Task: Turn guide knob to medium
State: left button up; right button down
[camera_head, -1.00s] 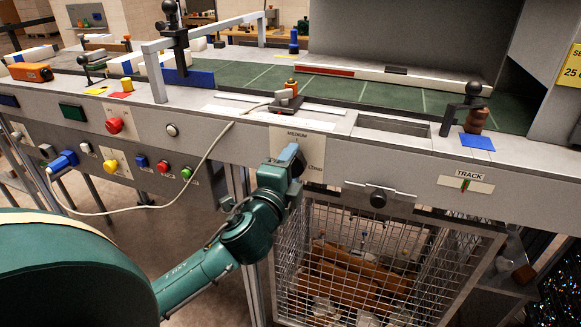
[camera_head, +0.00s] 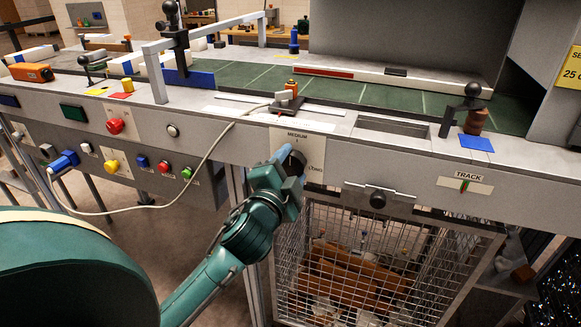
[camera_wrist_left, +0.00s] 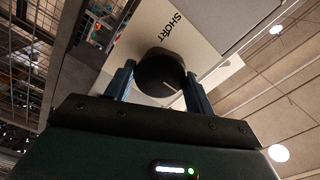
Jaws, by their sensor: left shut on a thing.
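The guide knob is a round black knob (camera_head: 294,161) on a pale label plate (camera_head: 312,146) on the front of the conveyor frame. The plate reads MEDIUM above the knob and LONG at its right; SHORT shows beside the knob (camera_wrist_left: 160,72) in the left wrist view. My right gripper is not in view.
A pale cable (camera_head: 206,160) hangs across the front left of the gripper. A wire cage (camera_head: 375,265) with brown packets stands below the knob. Buttons, including a red one (camera_head: 115,126), lie to the left. A black clamp knob (camera_head: 378,200) juts out at the right.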

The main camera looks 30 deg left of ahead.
pick_arm(q)
jog(key=o, duration=1)
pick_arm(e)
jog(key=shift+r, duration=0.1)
pick_arm(q)
jog(key=shift+s, duration=0.1)
jog(key=p+v, duration=0.2)
jog(key=v, duration=1.1)
jog(key=shift+p, duration=0.3)
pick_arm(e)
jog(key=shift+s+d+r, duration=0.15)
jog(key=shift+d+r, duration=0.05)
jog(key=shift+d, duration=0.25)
pick_arm(q)
jog(key=shift+f, duration=0.1)
